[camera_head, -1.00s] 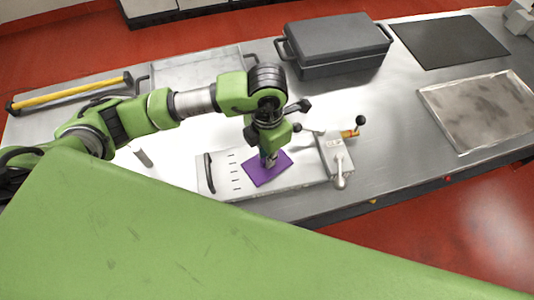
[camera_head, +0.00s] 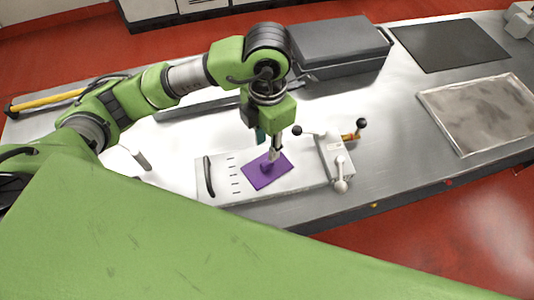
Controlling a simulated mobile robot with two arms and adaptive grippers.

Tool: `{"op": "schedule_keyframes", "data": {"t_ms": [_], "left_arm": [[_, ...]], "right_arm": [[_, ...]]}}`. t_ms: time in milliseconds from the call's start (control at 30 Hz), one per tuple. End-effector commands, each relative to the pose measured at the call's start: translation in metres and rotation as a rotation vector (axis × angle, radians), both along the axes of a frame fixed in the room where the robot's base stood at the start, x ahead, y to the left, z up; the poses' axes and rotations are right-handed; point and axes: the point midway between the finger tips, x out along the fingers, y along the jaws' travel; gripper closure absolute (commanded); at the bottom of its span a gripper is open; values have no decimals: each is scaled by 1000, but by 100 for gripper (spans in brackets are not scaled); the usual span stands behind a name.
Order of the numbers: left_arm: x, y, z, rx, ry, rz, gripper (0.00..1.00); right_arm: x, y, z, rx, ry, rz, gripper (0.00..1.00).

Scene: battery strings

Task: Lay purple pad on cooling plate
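The purple pad (camera_head: 258,178) lies flat on the white cooling plate (camera_head: 214,190), right of the plate's short black marks. A small purple raised tab stands at the pad's middle. My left gripper (camera_head: 268,148) points down just above the pad, its fingers apart around the space over the tab. It appears open and clear of the pad, though the fingertips are small here. My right gripper is not in view.
A clamp block with black-knobbed levers (camera_head: 334,160) stands at the plate's right end. A dark grey case (camera_head: 340,45), black mat (camera_head: 450,44) and framed grey panel (camera_head: 485,110) lie farther right. A yellow bar (camera_head: 48,100) is at the left.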

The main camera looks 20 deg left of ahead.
Motion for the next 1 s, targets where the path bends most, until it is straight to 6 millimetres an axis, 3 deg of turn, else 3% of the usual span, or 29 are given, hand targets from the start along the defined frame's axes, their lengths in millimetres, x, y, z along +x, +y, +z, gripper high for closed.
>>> {"op": "schedule_keyframes", "data": {"t_ms": [100,300,1000], "left_arm": [[1,0,23,1,-6,-2,71],[0,0,42,0,-1,-1,71],[-1,0,44,1,1,-1,71]], "right_arm": [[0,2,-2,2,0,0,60],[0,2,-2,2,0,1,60],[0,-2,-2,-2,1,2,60]]}}
